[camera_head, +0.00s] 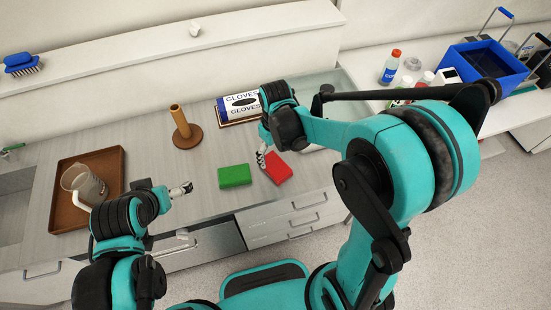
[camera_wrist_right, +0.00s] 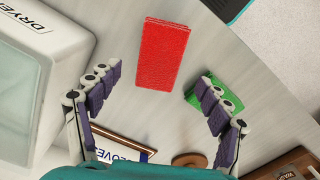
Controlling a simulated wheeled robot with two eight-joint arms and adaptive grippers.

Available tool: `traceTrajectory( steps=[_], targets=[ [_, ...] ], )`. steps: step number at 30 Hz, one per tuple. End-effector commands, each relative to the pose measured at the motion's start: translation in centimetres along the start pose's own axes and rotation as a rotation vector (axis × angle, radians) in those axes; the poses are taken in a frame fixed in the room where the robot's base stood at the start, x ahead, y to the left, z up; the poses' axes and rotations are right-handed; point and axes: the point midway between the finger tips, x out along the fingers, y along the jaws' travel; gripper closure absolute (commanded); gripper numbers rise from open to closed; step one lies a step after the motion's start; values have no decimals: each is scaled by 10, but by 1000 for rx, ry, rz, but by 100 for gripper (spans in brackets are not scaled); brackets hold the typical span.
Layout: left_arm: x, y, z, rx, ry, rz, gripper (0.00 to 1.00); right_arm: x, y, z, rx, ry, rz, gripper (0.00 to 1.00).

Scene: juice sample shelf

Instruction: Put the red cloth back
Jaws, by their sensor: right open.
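The red cloth (camera_head: 278,169) lies folded on the grey counter near its front edge, just right of a green cloth (camera_head: 234,176). In the right wrist view the red cloth (camera_wrist_right: 162,54) lies flat ahead of the fingers, and the green cloth (camera_wrist_right: 214,92) is partly behind one finger.
A brown tray (camera_head: 56,216) with a clear jug (camera_head: 88,184) stands at the left. A wooden holder (camera_head: 182,128) and a gloves box (camera_head: 238,104) stand behind the cloths. A dryer (camera_wrist_right: 35,60) is beside my right gripper. A blue bin (camera_head: 462,57) is at the far right.

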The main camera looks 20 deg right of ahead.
Motion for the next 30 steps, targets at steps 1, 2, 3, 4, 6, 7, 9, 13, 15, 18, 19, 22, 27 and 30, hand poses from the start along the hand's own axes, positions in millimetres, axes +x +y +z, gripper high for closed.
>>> traceTrajectory(
  steps=[1,2,3,4,6,7,9,13,15,18,19,22,27,30],
  targets=[
    [-5,0,-3,0,0,0,5,-14,0,0,0,0,0,22],
    [-6,0,-4,0,0,0,5,-20,0,0,0,0,0,22],
    [-7,0,-5,0,0,0,5,-28,0,0,0,0,0,22],
    [-8,0,-6,0,0,0,5,-32,0,0,0,0,0,22],
    [-10,0,-7,0,0,0,5,-42,0,0,0,0,0,22],
    [-10,0,-8,0,0,0,5,-45,0,0,0,0,0,22],
    [-11,0,-8,0,0,0,5,-50,0,0,0,0,0,22],
    [-12,0,-8,0,0,0,5,-62,0,6,19,26,8,22],
    [-12,0,-8,0,0,0,5,-72,1,15,48,66,21,22],
    [-12,0,-8,0,0,0,5,-90,2,34,113,155,46,22],
    [-12,0,-8,0,0,0,5,-95,2,41,135,187,54,22],
    [-11,0,-8,0,0,0,5,-110,2,62,212,299,80,22],
    [-11,0,-8,0,0,0,5,-122,1,93,326,469,112,22],
    [-12,0,-8,0,0,0,5,-124,1,104,371,542,122,22]
  ],
)
